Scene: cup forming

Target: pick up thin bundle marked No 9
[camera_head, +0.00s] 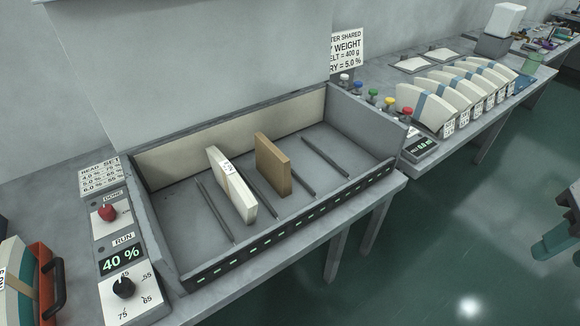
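Several white, blue-banded bundles (430,106) with labels stand in a row on the right bench. My gripper is not in view.
The tray has low dark rails on its floor and a slotted front wall (290,225). A control panel (123,258) reading 40 % is at left. Coloured knobs (389,103) and a small scale (419,146) stand right of the tray. Open green floor (440,230) lies in front.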

